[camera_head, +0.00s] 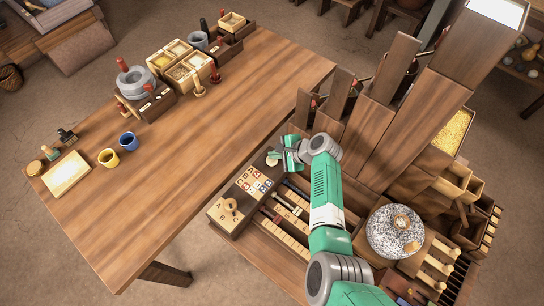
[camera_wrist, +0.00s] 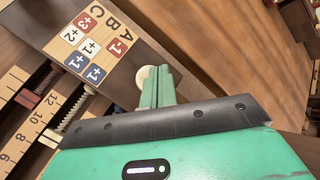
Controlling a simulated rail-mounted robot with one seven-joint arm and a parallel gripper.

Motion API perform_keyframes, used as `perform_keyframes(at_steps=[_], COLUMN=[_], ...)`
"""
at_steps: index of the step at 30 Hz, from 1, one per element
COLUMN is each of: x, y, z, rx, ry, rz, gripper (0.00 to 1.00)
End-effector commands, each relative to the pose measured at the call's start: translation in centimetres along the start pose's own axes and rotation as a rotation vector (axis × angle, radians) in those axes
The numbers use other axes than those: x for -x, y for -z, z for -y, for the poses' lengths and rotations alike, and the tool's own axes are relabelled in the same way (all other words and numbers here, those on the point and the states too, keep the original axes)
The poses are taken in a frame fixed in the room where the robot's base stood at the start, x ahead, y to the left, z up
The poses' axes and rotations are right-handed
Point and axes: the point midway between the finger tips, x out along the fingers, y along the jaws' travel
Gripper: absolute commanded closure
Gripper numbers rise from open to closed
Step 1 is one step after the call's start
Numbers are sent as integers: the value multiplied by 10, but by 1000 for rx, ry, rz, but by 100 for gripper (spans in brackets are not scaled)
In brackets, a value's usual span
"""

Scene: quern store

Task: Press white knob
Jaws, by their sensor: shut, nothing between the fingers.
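The white knob (camera_head: 272,161), round and cream-white, sits on a dark surface at the far end of the lettered panel. It also shows in the wrist view (camera_wrist: 145,74), partly hidden behind my fingers. My gripper (camera_head: 279,155) is shut and empty, its fingertips right beside or over the knob. In the wrist view my gripper (camera_wrist: 161,71) has both green fingers together, overlapping the knob's right side. I cannot tell whether they touch it.
The panel (camera_head: 239,192) carries red, white and blue number tiles (camera_head: 254,181) and a wooden knob (camera_head: 231,204). Sliders with numbered scales (camera_head: 285,210) lie beside it. Tall wooden chutes (camera_head: 372,140) and a speckled millstone (camera_head: 393,232) stand right. The long table (camera_head: 200,140) has clear room.

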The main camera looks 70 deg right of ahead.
Motion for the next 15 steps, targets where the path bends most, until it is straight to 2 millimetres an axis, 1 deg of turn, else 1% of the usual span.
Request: perform_keyframes(at_steps=[8,15], x=[0,16], y=[0,-12], z=[1,12], rx=[0,0], ry=[0,1], rz=[0,0], gripper=[100,100])
